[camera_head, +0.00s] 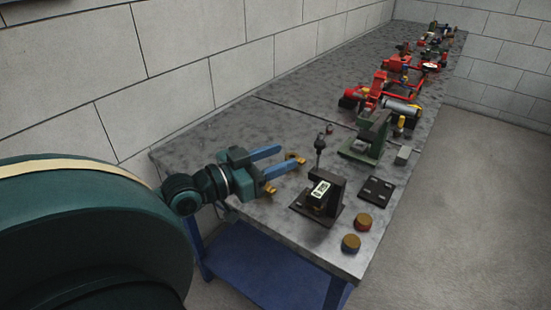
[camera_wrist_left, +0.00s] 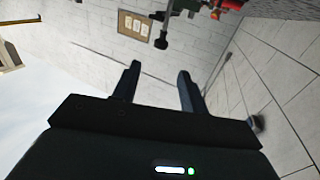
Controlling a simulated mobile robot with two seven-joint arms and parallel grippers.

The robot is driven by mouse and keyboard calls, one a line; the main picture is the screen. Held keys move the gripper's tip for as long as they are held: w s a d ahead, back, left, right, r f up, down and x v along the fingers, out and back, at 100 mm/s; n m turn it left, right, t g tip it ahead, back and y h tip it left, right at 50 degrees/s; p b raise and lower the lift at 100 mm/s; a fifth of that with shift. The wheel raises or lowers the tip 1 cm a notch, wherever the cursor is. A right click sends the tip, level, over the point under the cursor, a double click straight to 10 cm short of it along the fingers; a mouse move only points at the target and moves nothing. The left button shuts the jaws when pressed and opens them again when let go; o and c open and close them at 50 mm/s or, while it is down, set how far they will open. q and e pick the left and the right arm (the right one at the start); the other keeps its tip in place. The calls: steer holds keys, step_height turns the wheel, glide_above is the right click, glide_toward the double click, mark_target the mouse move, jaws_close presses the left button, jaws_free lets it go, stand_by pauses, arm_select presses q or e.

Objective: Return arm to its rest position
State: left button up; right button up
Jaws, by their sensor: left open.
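My left gripper (camera_head: 292,156) reaches in from the left over the near left part of the grey workbench (camera_head: 225,125). Its two blue fingers are apart, with nothing seen between them. Small yellow parts (camera_head: 270,188) show by the fingers; I cannot tell what they belong to. My right gripper is not in view.
A black stand with a label (camera_head: 321,190) is just right of the fingers. A block wall (camera_head: 180,60) runs along the left.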

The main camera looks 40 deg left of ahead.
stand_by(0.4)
arm_select(q)
steer(key=s+d+f+g+y, duration=0.1)
steer(key=s+d+f+g, duration=0.2)
steer(key=f, duration=0.4)
steer(key=s+d+f+g+y, duration=0.1)
steer(key=s+d+f+g, duration=0.25)
steer(key=f, duration=0.35)
steer(key=s+d+f+n+g+y, duration=0.1)
steer(key=s+d+f+g+y, duration=0.2)
steer(key=s+d+f+g, duration=0.55)
steer(key=w+d+f+t+h, duration=0.3)
steer(key=w+d+f+t, duration=0.1)
steer(key=t, duration=0.4)
steer(key=shift+w+d+f+m, duration=0.15)
steer(key=shift+w+d+m, duration=0.1)
steer(key=shift+d+m, duration=0.15)
